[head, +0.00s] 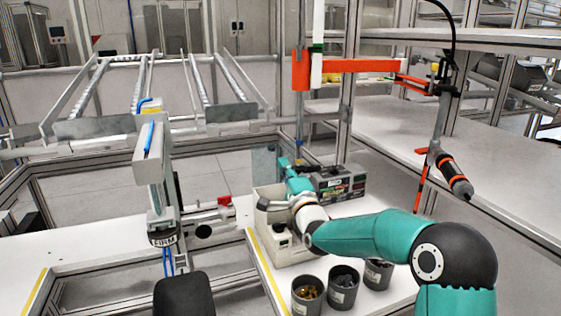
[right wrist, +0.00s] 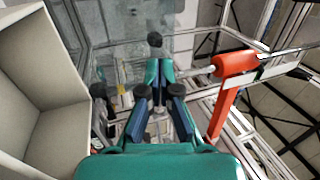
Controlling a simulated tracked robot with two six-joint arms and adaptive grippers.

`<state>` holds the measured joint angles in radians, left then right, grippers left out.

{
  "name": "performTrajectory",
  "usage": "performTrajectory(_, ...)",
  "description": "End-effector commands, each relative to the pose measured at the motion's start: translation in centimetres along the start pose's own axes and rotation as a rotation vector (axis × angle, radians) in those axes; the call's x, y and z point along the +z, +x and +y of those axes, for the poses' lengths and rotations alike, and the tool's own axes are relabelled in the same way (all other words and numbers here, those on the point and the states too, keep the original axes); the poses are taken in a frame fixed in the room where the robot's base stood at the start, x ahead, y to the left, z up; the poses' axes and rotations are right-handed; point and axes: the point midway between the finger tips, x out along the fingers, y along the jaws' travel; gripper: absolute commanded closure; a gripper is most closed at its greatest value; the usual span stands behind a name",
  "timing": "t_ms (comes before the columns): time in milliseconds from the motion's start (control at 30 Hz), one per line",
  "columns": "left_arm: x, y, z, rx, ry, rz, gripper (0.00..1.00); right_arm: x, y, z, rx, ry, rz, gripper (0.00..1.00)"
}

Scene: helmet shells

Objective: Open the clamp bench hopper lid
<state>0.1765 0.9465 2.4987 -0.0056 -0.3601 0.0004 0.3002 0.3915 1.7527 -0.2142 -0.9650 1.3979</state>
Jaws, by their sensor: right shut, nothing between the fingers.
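The hopper is a cream box (head: 273,203) at the back of the white bench, and its pale open-looking interior fills the left of the right wrist view (right wrist: 50,125). A bluish see-through panel (head: 264,162), which looks like the lid, stands up at the box's back edge; a clear pane also shows behind the fingers in the right wrist view (right wrist: 105,50). My right gripper (head: 284,162) is shut and empty, close beside the panel and above the box; I cannot tell if it touches. Its teal fingers show in the right wrist view (right wrist: 158,75). My left gripper is out of view.
Several dark cups (head: 343,287) with small parts stand at the bench front. A dark case (head: 340,183) stands right of the box. An orange bracket (head: 301,70) and a hanging screwdriver (head: 454,177) are above and right. A clamp fixture (head: 205,231) is left.

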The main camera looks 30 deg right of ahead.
Motion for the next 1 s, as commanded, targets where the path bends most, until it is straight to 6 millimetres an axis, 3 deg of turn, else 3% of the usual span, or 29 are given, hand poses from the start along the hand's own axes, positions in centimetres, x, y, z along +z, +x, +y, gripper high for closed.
performTrajectory(700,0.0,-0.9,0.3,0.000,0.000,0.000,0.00,0.1,1.9,-0.5,0.074,0.000,0.000,1.00)
performTrajectory(833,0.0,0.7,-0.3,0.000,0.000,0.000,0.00,0.1,2.5,0.1,0.100,0.000,-0.001,1.00)
performTrajectory(1000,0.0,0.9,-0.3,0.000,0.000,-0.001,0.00,0.1,3.0,-0.3,0.102,0.000,-0.001,1.00)
